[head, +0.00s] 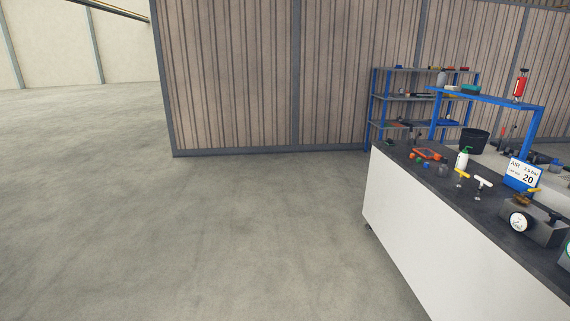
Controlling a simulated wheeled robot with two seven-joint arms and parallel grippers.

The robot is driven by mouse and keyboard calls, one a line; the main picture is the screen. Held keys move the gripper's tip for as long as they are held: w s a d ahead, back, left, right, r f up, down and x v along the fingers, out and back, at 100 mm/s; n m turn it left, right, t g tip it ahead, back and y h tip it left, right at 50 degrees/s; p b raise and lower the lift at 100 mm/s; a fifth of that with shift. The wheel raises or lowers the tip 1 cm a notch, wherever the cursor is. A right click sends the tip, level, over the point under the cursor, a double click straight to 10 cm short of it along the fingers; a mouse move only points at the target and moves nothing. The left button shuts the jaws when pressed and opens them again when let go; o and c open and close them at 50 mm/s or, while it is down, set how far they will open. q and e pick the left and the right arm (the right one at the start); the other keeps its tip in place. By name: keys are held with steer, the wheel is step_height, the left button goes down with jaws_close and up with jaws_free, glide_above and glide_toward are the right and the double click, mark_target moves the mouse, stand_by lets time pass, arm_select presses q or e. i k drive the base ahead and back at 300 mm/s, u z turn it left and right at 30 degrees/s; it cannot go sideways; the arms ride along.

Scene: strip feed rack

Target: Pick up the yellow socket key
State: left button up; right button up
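A yellow T-shaped key (462,174), which looks like the yellow socket key, stands upright on the dark top of the workbench (385,158) at the right of the head view. A similar white T-shaped key (483,182) stands just to its right. Neither of my grippers shows in the head view, so nothing is seen near the yellow key.
On the bench are a white bottle with a green top (463,157), an orange device (427,154), a blue-framed sign (523,174) and a grey block with a gauge (519,221). A blue-framed shelf (403,97) stands behind. The concrete floor (230,240) left of the bench is clear.

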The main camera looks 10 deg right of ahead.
mark_target(458, 187)
steer(key=z, duration=0.25)
steer(key=i, duration=1.85)
steer(key=z, duration=1.55)
steer(key=i, duration=1.1)
steer(key=z, duration=1.3)
steer(key=i, duration=0.3)
steer(key=z, duration=0.1)
